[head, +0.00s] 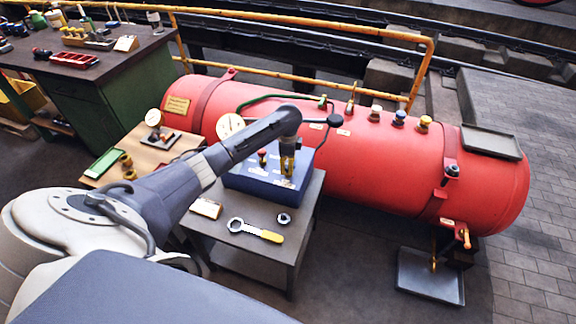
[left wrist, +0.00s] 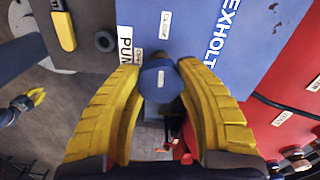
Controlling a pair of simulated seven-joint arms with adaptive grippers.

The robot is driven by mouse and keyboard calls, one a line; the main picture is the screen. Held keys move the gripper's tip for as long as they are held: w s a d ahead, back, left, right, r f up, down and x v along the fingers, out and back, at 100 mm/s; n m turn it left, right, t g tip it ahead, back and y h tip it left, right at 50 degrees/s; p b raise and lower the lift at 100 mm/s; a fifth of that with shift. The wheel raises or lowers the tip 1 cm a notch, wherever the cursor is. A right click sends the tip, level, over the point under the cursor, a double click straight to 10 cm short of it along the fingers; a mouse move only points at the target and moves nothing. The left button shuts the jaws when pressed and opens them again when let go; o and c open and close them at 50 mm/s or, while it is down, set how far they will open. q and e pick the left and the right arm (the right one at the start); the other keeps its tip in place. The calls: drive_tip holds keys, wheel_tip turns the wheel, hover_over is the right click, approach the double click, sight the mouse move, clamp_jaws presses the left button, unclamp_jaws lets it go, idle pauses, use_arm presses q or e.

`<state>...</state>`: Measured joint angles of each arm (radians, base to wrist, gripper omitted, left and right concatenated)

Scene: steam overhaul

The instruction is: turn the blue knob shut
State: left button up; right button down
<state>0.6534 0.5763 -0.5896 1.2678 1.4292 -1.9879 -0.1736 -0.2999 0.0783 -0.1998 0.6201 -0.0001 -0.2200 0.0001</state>
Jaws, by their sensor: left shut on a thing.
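The blue knob (left wrist: 157,80) shows in the left wrist view, round and between the two yellow fingers of my left gripper (left wrist: 160,100). The fingers are shut on it from both sides. In the head view my left gripper (head: 289,160) points down over the blue box (head: 258,186), and the knob cannot be made out there. The box's blue face also fills the upper middle of the left wrist view (left wrist: 195,35), with white labels beside the knob.
The box stands on a grey table (head: 262,258) with a yellow-handled ring spanner (head: 256,231) and a nut (head: 284,218). A big red tank (head: 345,160) lies close behind and to the right. A wooden board (head: 140,158) and a green bench (head: 95,105) are at the left.

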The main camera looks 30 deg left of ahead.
use_arm(q)
drive_tip(key=shift+m, duration=0.5)
drive_tip(key=o, duration=1.3)
wheel_tip(320, 180, up, 12)
idle(0.4)
